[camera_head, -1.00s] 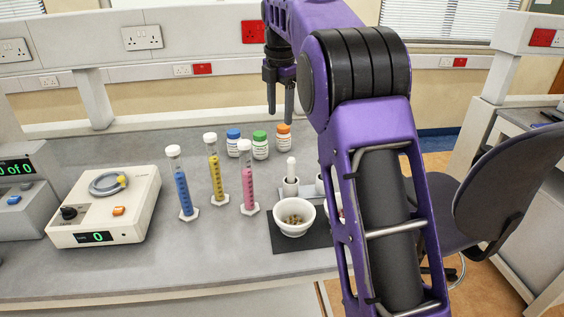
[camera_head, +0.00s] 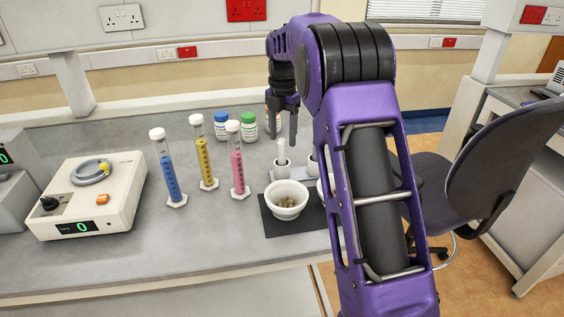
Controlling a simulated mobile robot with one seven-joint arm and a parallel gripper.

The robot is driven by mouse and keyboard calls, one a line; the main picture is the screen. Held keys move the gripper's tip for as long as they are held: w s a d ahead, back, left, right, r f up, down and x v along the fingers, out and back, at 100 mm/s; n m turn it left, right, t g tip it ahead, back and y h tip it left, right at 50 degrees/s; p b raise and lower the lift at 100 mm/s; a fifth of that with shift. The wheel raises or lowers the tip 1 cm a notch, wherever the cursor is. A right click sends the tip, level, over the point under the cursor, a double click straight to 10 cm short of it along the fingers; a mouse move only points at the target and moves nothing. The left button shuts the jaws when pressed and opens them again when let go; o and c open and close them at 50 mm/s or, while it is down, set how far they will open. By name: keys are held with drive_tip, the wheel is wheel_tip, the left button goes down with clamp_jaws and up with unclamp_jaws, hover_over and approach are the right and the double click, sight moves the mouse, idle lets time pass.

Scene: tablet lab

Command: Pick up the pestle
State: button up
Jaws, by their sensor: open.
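The white pestle (camera_head: 282,150) stands upright in a small white holder (camera_head: 282,168) behind the mortar. The white mortar (camera_head: 286,199) sits on a dark mat (camera_head: 268,222) and holds small brownish bits. My gripper (camera_head: 282,138) is open, fingers pointing down, right at the pestle's top in the picture. One finger shows to the left of the pestle and one to the right. I cannot tell whether the fingers are level with the pestle or still behind or above it.
Three capped tubes, blue (camera_head: 169,175), yellow (camera_head: 204,160) and pink (camera_head: 237,165), stand left of the mortar. Blue-capped (camera_head: 222,125) and green-capped (camera_head: 249,128) bottles stand behind. A vortex-like device (camera_head: 95,200) is at left. My arm hides the right side.

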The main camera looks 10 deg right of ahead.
sight(282, 162)
drive_tip(key=f, duration=0.2)
drive_tip(key=s+f, duration=0.1)
drive_tip(key=f, duration=0.1)
drive_tip(key=shift+a+f+b, duration=0.15)
drive_tip(key=shift+b, duration=0.2)
drive_tip(key=shift+w+f, duration=0.1)
drive_tip(key=shift+f, duration=0.35)
clamp_jaws()
